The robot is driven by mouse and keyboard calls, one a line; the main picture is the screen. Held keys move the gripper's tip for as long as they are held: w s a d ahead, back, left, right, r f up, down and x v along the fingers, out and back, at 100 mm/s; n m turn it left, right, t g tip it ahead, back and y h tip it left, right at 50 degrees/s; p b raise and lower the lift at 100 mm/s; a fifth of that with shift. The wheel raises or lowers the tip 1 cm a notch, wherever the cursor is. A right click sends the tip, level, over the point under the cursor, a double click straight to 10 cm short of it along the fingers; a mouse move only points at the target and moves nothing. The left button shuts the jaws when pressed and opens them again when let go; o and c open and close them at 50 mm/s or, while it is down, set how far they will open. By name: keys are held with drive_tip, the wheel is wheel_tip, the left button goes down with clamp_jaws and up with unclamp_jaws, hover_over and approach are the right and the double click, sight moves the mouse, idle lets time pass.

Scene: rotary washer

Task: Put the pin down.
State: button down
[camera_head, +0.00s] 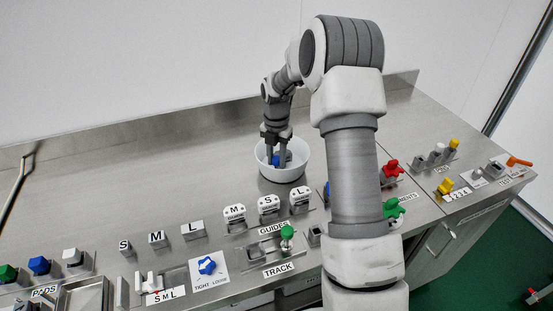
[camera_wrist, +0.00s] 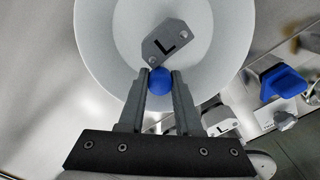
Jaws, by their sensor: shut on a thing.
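My gripper (camera_head: 277,155) reaches down into a white round bowl (camera_head: 297,174) on the steel counter. In the wrist view, my gripper (camera_wrist: 160,76) is shut on a blue round-ended pin (camera_wrist: 160,85), held between the fingertips. The blue also shows in the head view (camera_head: 276,161). A grey plate marked L (camera_wrist: 166,40) with holes is in the bowl, just beyond the fingertips. The pin overlaps the plate's near end in the picture. I cannot tell whether the pin touches the plate or the bowl floor.
White guides marked M, S and L (camera_head: 268,205) stand in front of the bowl, with a green-knobbed track part (camera_head: 287,236) nearer. Red and green knobs (camera_head: 392,168) stand right of my arm. The counter left of the bowl is clear.

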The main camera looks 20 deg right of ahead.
drive_tip(key=shift+f, duration=0.15)
drive_tip(key=c, duration=0.6)
unclamp_jaws()
